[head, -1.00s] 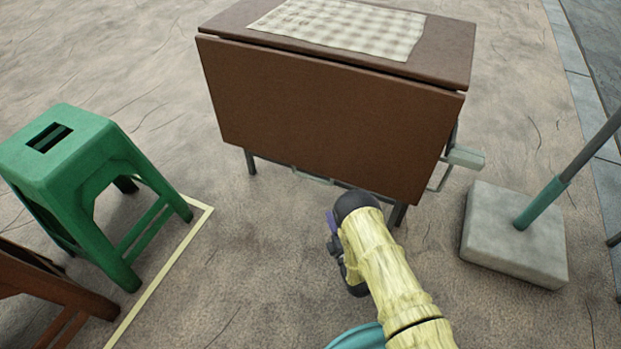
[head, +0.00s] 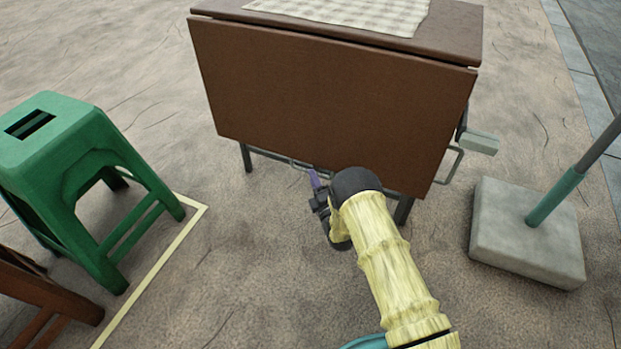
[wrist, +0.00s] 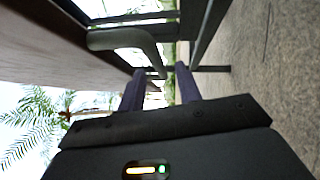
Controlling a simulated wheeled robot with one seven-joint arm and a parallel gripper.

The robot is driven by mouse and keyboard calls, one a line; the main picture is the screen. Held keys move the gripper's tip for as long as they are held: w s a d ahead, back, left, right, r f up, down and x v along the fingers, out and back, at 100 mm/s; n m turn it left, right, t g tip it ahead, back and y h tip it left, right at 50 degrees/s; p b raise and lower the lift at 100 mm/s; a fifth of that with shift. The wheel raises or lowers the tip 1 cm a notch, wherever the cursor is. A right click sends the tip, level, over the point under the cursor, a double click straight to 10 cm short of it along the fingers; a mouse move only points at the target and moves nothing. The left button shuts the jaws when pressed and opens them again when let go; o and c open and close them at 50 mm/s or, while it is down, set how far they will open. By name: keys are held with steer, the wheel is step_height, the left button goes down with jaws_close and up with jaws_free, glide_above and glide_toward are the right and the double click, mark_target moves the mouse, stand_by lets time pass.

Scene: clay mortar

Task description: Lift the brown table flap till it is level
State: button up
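The brown table flap (head: 325,100) hangs down, close to vertical, from the front edge of the brown table top (head: 452,28). A thin grey bar handle (head: 292,161) shows at its lower edge, partly hidden by my arm. In the wrist view the flap (wrist: 60,45) fills the upper left, and the bent grey handle (wrist: 120,38) lies ahead of my fingers. My gripper (head: 315,178) is just below the flap's lower edge, by the handle. In the wrist view my gripper (wrist: 160,84) has its two purple fingers apart with nothing clearly held between them. I cannot tell whether they touch the handle.
A checked cloth (head: 345,12) lies on the table top. A green stool (head: 75,165) and a brown wooden piece (head: 40,290) stand at left by a pale floor line. A concrete base with a pole (head: 525,235) stands at right. A grey bracket (head: 478,143) sticks out beside the table.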

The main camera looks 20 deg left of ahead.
steer(key=b+x, duration=0.1)
steer(key=x, duration=0.2)
steer(key=shift+w+a+b, duration=0.25)
steer(key=shift+w+b, duration=0.05)
steer(key=shift+w+d, duration=0.15)
steer(key=shift+d, duration=0.05)
steer(key=shift+s+a, duration=0.25)
steer(key=shift+s, duration=0.05)
jaws_close()
